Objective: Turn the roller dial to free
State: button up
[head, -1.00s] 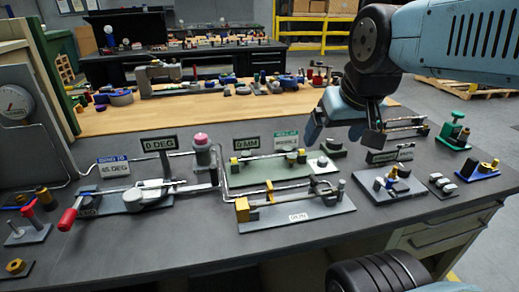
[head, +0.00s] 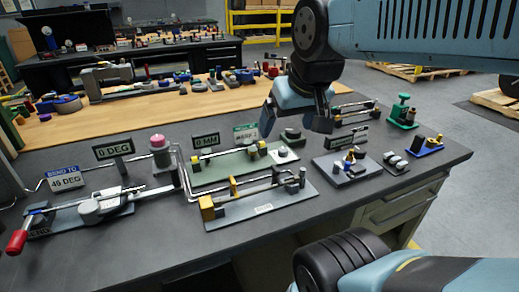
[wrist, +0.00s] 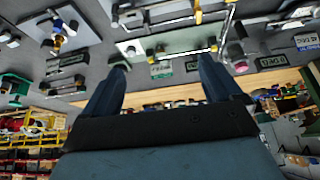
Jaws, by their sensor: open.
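My gripper (head: 297,118) is open and empty, above the bench behind the green fixture plate (head: 225,173). In the wrist view its two fingers (wrist: 162,68) stand wide apart with nothing between them. A small round knob on a white pad (head: 282,154) sits at the right end of the green plate; it also shows in the wrist view (wrist: 130,49), near one fingertip but apart from it. A dark block with a round top (head: 291,136) stands just behind it. I cannot tell which piece is the roller dial, and no "free" mark is readable.
A "0 MM" sign (head: 206,141) and a green sign (head: 246,133) stand behind the green plate. A tube bender with a red handle (head: 17,242) is at the left. A clamp fixture (head: 260,208) is in front; small fixtures (head: 347,168) stand to the right.

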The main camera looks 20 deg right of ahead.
aim_at(283, 151)
jog(key=u, duration=0.8)
jog(key=k, duration=1.2)
jog(key=z, duration=0.8)
jog(key=i, duration=1)
jog(key=u, duration=0.05)
